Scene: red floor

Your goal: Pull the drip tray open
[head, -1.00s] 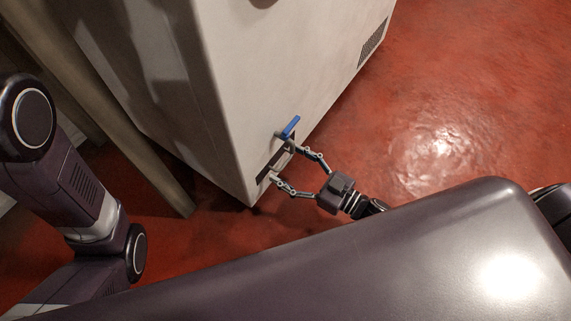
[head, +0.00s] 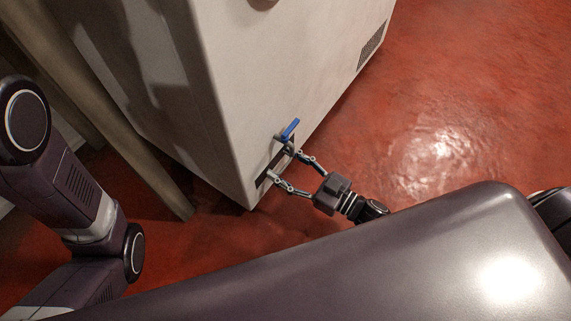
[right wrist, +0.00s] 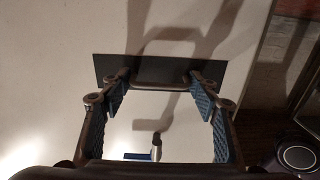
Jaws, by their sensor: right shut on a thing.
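The drip tray shows as a dark front panel low on the corner of a pale cabinet (head: 240,85); in the right wrist view the dark panel (right wrist: 150,66) carries a thin bar handle (right wrist: 160,86). My right gripper (head: 283,163) reaches this panel from the right in the head view. In the right wrist view its two fingers (right wrist: 159,82) are at the two ends of the bar, shut on it, with a wide span between them. The tray appears flush with the cabinet. The fingers partly cover the tray in the head view. My left gripper is out of view.
A tap with a blue lever (head: 290,128) sticks out of the cabinet just above the right fingers. A pale post (head: 120,115) stands left of the cabinet. The red floor (head: 450,110) to the right is clear.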

